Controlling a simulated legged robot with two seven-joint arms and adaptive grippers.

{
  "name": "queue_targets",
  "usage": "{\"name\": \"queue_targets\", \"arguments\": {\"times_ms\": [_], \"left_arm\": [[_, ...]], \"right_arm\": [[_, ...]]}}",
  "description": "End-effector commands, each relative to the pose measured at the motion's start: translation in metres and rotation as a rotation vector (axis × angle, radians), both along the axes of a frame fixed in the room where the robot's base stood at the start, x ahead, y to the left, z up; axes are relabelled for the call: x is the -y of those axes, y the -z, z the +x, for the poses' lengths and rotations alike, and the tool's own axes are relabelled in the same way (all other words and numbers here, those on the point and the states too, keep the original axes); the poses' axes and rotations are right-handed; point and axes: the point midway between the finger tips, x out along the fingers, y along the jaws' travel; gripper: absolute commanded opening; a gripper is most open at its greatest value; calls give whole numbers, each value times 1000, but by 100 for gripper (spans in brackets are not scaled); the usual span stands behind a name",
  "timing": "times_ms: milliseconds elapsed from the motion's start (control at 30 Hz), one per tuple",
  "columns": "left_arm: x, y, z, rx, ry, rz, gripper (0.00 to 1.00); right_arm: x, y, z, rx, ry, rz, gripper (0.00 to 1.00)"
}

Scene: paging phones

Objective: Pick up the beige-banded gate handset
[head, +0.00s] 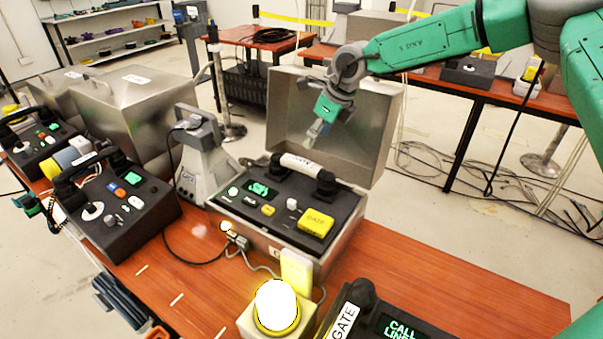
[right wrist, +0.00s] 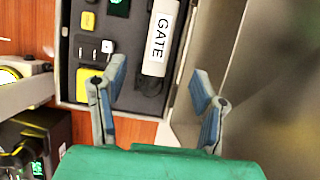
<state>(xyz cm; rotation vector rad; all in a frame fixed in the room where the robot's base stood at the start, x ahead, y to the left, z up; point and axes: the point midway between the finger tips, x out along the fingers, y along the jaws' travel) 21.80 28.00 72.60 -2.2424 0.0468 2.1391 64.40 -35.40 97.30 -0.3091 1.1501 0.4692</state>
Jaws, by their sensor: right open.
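The gate handset (head: 300,164), with a pale beige band around its grip and dark ends, lies on its cradle at the back of the black panel inside the open metal case. In the right wrist view the handset (right wrist: 157,62) shows its white GATE label and stands beyond the fingers. My right gripper (head: 318,130) is open and empty above and slightly behind the handset, apart from it, in front of the raised lid. Its two fingers (right wrist: 155,95) show spread wide in the right wrist view. My left gripper is not clearly seen.
The raised case lid (head: 345,110) stands close behind the right gripper. A yellow block (head: 315,222) sits on the panel. A glowing lamp (head: 277,305) and another GATE-marked unit (head: 345,320) stand in front. A grey stand (head: 200,160) is left of the case. The table's right end is clear.

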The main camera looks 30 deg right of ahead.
Motion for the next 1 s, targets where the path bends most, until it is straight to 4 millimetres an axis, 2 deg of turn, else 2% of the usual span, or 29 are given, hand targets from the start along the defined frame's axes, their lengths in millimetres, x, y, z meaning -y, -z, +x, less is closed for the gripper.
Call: {"name": "queue_targets", "arguments": {"times_ms": [100,300,533,800,1000], "left_arm": [[0,0,0,0,1,0,40],[0,2,0,0,0,0,40],[0,2,0,0,0,0,40],[0,2,0,0,0,0,40],[0,2,0,0,1,0,40]], "right_arm": [[-6,24,8,-4,-1,-3,55],[-16,53,20,-2,-2,-6,55],[-16,69,25,-1,-1,-4,55],[-19,106,40,-2,-1,-1,55],[-21,111,42,1,-1,-1,55]]}}
